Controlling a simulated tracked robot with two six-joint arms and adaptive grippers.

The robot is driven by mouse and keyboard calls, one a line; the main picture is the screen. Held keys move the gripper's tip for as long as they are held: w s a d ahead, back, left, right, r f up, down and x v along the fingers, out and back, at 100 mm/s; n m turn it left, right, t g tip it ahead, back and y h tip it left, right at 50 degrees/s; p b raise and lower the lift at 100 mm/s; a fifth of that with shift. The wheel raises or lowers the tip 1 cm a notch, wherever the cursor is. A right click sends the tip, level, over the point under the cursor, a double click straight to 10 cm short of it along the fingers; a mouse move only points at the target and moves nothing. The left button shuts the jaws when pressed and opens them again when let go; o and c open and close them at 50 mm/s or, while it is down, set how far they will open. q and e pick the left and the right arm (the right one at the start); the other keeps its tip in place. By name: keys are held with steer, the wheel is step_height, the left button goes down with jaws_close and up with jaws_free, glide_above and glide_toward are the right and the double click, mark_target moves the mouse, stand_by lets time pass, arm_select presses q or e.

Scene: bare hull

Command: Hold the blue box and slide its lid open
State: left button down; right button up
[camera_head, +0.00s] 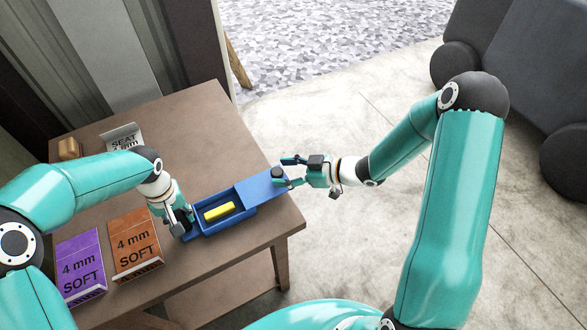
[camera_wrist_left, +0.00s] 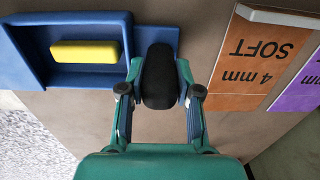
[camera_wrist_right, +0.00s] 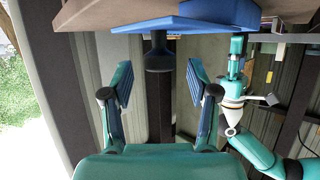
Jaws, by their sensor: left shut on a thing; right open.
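The blue box (camera_head: 206,231) sits on the brown table near its front right edge. Its lid (camera_head: 258,194) is slid to the right, and a yellow block (camera_head: 219,211) shows in the open part; the block also shows in the left wrist view (camera_wrist_left: 85,51). My left gripper (camera_head: 184,224) is shut on the black grip (camera_wrist_left: 159,76) at the box's left end. A dark round knob (camera_head: 277,172) stands at the lid's right end; it also shows in the right wrist view (camera_wrist_right: 159,58). My right gripper (camera_head: 287,170) is open, its fingers on either side of the knob and apart from it.
An orange box (camera_head: 135,243) and a purple box (camera_head: 80,266), both marked 4 mm SOFT, stand left of the blue box. A white labelled box (camera_head: 122,137) and a small tan object (camera_head: 68,149) lie farther back. The table's right edge (camera_head: 290,205) is beneath the lid.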

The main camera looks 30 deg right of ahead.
steer(key=v, duration=0.9)
steer(key=shift+s+d, duration=0.1)
steer(key=shift+d, duration=0.05)
arm_select(q)
steer(key=c, duration=0.7)
jaws_free()
arm_select(e)
steer(key=shift+f, duration=0.1)
arm_select(q)
steer(key=shift+r, duration=0.15)
